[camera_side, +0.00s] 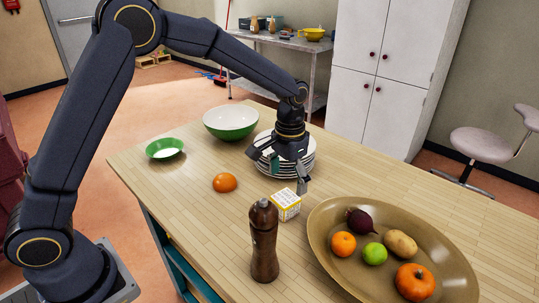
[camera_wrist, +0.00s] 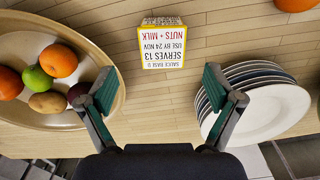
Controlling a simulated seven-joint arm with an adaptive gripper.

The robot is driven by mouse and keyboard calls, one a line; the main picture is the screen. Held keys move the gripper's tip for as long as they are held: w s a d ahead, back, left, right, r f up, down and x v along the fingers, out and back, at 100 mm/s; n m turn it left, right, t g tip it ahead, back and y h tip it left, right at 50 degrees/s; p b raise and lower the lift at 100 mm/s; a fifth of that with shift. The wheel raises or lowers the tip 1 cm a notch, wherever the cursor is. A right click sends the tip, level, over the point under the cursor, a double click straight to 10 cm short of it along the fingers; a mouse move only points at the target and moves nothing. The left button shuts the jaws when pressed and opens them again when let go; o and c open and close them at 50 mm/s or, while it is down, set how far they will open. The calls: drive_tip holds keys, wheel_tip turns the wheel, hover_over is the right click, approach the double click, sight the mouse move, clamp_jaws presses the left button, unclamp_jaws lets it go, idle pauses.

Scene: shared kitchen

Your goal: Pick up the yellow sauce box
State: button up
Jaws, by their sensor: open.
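The yellow sauce box (camera_side: 287,204) is a small white carton with yellow edges and printed text, standing on the wooden table between the pepper mill and the plate stack. In the wrist view the yellow sauce box (camera_wrist: 161,45) lies ahead of and between the fingertips, its label upside down. My gripper (camera_side: 277,170) is open and empty, above the table beside the plates and behind the box. In the wrist view my gripper (camera_wrist: 160,88) has its two green-padded fingers wide apart, neither touching the box.
A plate stack (camera_side: 304,168) stands close to my gripper; in the wrist view it is by the right finger. An oval tray (camera_side: 462,268) with fruit and vegetables is at the right. A dark pepper mill (camera_side: 264,242), an orange (camera_side: 225,182) and green bowls (camera_side: 230,122) stand around.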

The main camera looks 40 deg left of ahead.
sight(286, 197)
wheel_tip(286, 197, down, 8)
drive_tip(key=shift+a, duration=0.15)
idle(0.3)
drive_tip(key=shift+c, duration=0.2)
drive_tip(key=c, duration=1.3)
drive_tip(key=shift+r, duration=0.1)
